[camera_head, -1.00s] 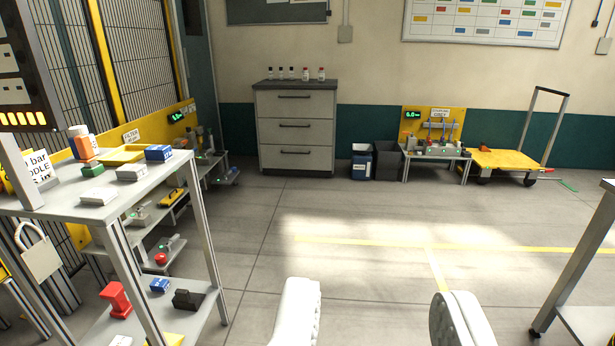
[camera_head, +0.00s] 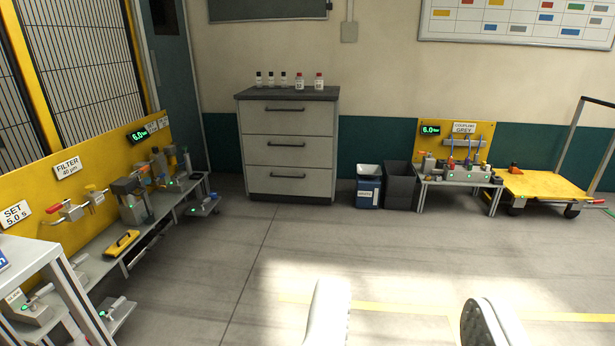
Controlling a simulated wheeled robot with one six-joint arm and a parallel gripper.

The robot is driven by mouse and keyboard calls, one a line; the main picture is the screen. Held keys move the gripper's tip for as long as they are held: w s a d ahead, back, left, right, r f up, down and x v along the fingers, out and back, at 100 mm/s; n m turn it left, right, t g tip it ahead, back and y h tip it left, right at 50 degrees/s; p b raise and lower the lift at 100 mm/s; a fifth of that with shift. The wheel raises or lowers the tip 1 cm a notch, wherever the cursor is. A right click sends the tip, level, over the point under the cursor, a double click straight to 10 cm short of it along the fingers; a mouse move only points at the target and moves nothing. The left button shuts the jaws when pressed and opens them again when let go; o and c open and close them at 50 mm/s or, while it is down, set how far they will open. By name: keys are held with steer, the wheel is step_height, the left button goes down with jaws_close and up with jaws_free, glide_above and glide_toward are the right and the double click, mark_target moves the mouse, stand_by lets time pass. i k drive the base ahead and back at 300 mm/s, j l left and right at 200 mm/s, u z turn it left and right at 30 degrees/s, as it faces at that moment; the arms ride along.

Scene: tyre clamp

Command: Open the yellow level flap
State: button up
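A small yellow piece with a dark handle (camera_head: 122,243) lies at the front of the low grey bench on the left. It looks like the yellow level flap, but it is small and I cannot be sure. It appears closed down flat. My gripper (camera_head: 408,318) shows at the bottom of the view, its two pale fingers wide apart with only floor between them. It is well to the right of the yellow piece and apart from it.
The grey bench (camera_head: 160,222) carries devices along a yellow back panel (camera_head: 88,172). A shelf corner (camera_head: 32,252) is near at lower left. A drawer cabinet (camera_head: 288,150), bins (camera_head: 400,187), a small bench (camera_head: 455,176) and a yellow cart (camera_head: 540,184) stand behind. The middle floor is clear.

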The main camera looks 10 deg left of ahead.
mark_target(122, 243)
steer(key=i+u, duration=0.15)
steer(key=i, duration=0.7)
steer(key=i+l+u, duration=0.15)
steer(key=i, duration=0.65)
steer(key=i+j+u, duration=0.2)
steer(key=i+u, duration=0.15)
steer(key=i, duration=0.15)
steer(key=i+u, duration=0.4)
steer(key=i+l+u, duration=0.1)
steer(key=i+u, duration=0.25)
steer(key=i, duration=0.25)
steer(key=i+j, duration=0.2)
steer(key=i, duration=0.15)
steer(key=i+j+u, duration=0.1)
steer(key=i, duration=0.2)
